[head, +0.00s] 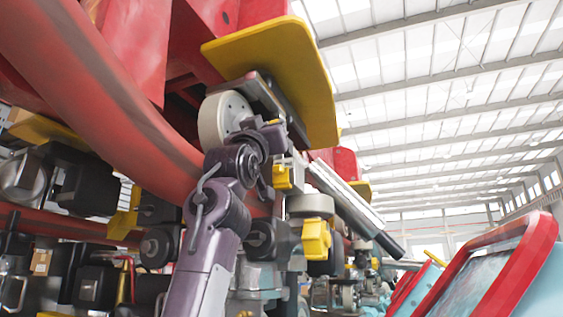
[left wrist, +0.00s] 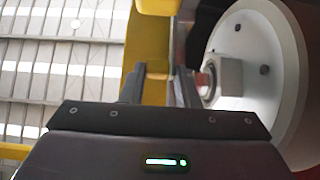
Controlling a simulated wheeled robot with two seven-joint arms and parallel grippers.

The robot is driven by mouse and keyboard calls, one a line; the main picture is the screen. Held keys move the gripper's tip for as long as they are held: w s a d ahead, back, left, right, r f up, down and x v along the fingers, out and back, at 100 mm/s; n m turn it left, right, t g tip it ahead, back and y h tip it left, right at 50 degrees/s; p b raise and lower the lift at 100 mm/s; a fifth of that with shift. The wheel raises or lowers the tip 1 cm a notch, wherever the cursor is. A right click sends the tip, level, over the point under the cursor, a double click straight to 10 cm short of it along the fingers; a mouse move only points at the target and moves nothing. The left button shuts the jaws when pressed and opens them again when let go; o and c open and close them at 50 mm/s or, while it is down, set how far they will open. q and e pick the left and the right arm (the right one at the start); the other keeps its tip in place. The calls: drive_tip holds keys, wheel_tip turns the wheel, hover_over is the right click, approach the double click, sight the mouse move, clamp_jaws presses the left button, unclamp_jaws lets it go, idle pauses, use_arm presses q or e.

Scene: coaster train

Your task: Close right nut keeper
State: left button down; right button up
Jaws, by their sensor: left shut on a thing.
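My left gripper (left wrist: 161,75) shows close up in the left wrist view. Its two dark fingers stand either side of a yellow part (left wrist: 155,88), which it holds. I cannot tell for sure whether this part is the right nut keeper. A pale round wheel (left wrist: 262,70) is just right of the fingers, with a square metal nut-like block (left wrist: 230,77) at its centre, close to the right finger. In the head view my purple left arm reaches up beside the pale wheel (head: 222,118); its fingertips are hard to make out among the parts. My right gripper is in neither view.
A yellow plate (head: 280,75) overhangs the wheel. A thick red rail (head: 100,100) runs at left. Yellow blocks (head: 316,240) and dark wheels crowd the undercarriage. A red-framed panel (head: 500,270) stands at lower right. Open air lies to the right, under the hall roof.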

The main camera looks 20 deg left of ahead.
use_arm(q)
drive_tip(key=s, duration=0.3)
drive_tip(key=shift+s, duration=0.15)
drive_tip(key=c, duration=1.6)
unclamp_jaws()
drive_tip(key=o, duration=0.4)
drive_tip(key=shift+s+d, duration=0.15)
drive_tip(key=shift+s, duration=0.1)
drive_tip(key=b+v, duration=0.6)
drive_tip(key=v, duration=0.1)
drive_tip(key=shift+s+f, duration=0.2)
drive_tip(key=shift+s, duration=0.15)
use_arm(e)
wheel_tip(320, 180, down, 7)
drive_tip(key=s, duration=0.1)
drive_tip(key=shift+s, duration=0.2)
use_arm(q)
drive_tip(key=shift+d, duration=0.1)
